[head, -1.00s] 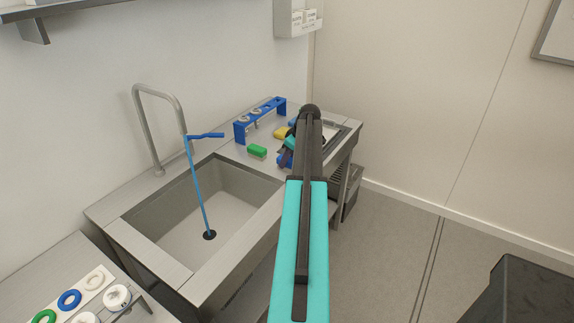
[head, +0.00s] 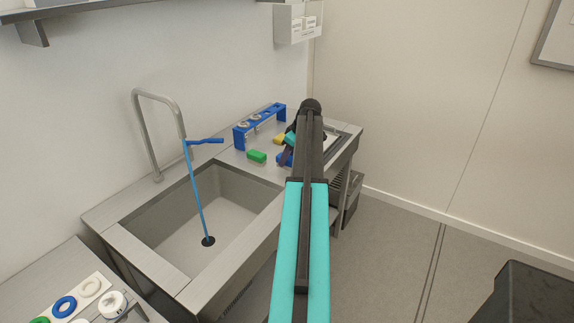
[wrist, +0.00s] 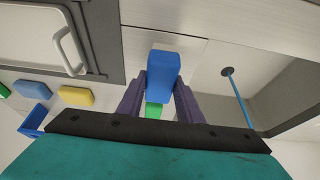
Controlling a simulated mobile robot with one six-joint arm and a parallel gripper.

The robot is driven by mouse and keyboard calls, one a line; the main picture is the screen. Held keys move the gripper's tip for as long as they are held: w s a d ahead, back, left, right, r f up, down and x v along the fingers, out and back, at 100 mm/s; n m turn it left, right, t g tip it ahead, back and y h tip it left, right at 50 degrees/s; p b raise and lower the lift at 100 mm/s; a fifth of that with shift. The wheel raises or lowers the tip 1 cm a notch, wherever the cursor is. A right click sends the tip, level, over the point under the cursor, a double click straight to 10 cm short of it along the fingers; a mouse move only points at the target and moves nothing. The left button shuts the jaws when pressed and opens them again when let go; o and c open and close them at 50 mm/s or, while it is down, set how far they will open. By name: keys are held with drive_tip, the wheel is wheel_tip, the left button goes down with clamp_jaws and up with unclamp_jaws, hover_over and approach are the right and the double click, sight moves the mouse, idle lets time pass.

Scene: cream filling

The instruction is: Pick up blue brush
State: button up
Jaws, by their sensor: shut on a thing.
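The blue brush (wrist: 163,72) shows in the wrist view as a blue block between the two fingers of my gripper (wrist: 160,92). The gripper is shut on it. In the head view the brush (head: 284,159) is a small blue patch at the far end of my arm, beside the green brush (head: 257,156). My arm hides most of the gripper there. I cannot tell whether the brush touches the counter. In the wrist view part of the green brush (wrist: 153,111) shows just behind the fingers.
A yellow brush (head: 279,139) lies behind, partly hidden by my arm. A blue rack (head: 260,124) stands along the wall. The sink (head: 215,205) with its tap (head: 150,130) and a blue rod (head: 198,195) is to the left. Another blue block (wrist: 38,90) shows in the wrist view.

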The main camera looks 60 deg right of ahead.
drive_tip(key=s+a+r+b, duration=0.1)
drive_tip(key=s+a+b, duration=0.2)
drive_tip(key=s, duration=1.2)
drive_tip(key=shift+s+r+b, duration=0.2)
drive_tip(key=shift+s+b, duration=0.15)
drive_tip(key=shift+b, duration=0.2)
drive_tip(key=shift+a, duration=0.1)
drive_tip(key=shift+o, duration=1.1)
drive_tip(key=shift+w+a, duration=0.2)
drive_tip(key=shift+w, duration=0.1)
drive_tip(key=shift+c, duration=0.5)
drive_tip(key=w+a+r, duration=0.3)
drive_tip(key=w+a, duration=2.3)
drive_tip(key=a, duration=0.2)
drive_tip(key=w+a+r, duration=0.1)
drive_tip(key=w+a, duration=0.2)
drive_tip(key=a, duration=1.6)
drive_tip(key=w+a+r, duration=0.1)
drive_tip(key=w+a, duration=0.1)
drive_tip(key=a, duration=1.7)
drive_tip(key=shift+w+r, duration=0.4)
